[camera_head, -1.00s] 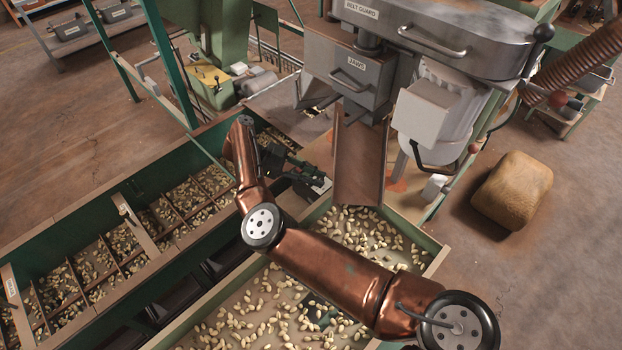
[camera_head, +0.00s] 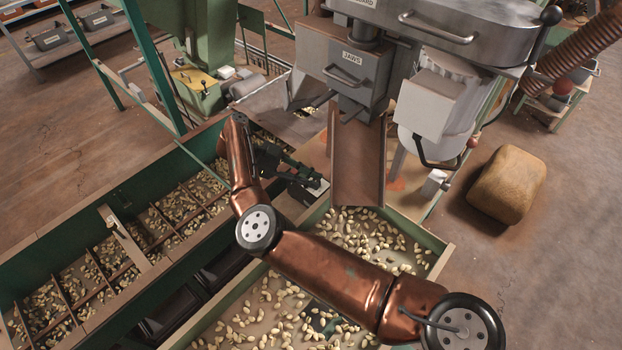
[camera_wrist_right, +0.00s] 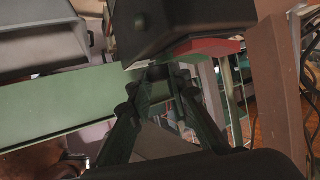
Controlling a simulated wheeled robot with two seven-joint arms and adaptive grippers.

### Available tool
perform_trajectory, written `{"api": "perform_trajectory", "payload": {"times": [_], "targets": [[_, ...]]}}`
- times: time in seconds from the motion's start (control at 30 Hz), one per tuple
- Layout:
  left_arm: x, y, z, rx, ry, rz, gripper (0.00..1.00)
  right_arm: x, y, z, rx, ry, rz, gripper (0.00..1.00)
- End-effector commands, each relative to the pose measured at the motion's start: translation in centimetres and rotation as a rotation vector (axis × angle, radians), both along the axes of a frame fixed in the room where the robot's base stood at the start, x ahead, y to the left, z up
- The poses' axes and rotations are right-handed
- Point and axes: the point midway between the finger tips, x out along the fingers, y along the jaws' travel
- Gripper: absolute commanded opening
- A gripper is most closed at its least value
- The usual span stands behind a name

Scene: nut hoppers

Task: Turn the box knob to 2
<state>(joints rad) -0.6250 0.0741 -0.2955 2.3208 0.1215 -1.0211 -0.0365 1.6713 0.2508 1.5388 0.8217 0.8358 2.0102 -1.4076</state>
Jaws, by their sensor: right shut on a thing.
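My right gripper (camera_head: 298,172) shows in the camera_head view beyond the bend of my copper arm, low beside the machine's chute. In the right wrist view its two dark fingers (camera_wrist_right: 160,84) come together on a small dark part, which looks like the knob, at the underside of a dark box (camera_wrist_right: 175,28). The box has a red part along its lower edge. The fingers hide most of the knob, and I cannot read any number or pointer. A small pale plate (camera_head: 318,188) shows by the gripper in the camera_head view. My left gripper is not in view.
A brown chute (camera_head: 357,160) comes down from the grey machine (camera_head: 352,72) to a green-sided tray (camera_head: 436,256) of nuts. A long green divided hopper (camera_head: 60,232) with nuts lies at left. A tan sack (camera_head: 508,186) lies on open floor at right.

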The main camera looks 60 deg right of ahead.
Motion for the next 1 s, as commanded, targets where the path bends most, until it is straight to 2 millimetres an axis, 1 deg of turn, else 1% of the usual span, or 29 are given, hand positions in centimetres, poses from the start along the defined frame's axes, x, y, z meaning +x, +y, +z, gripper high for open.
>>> {"api": "perform_trajectory", "payload": {"times": [0.03,0.27,0.57,0.67,0.73,1.0], "targets": [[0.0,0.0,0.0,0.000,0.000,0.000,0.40,0.1,0.0,0.0,0.001,-0.002,0.002,0.20],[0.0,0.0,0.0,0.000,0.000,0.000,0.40,0.0,0.0,0.0,0.000,-0.001,0.001,0.36],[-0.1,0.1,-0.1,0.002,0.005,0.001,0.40,0.0,0.0,0.2,-0.001,0.000,0.000,0.36],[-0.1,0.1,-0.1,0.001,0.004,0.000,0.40,0.0,0.0,1.0,0.000,-0.001,0.000,0.36],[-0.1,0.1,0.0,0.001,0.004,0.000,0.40,0.1,0.0,2.1,-0.002,-0.002,0.000,0.36],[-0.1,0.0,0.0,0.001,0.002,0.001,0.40,0.1,0.1,7.2,0.000,-0.003,0.001,0.36]]}}
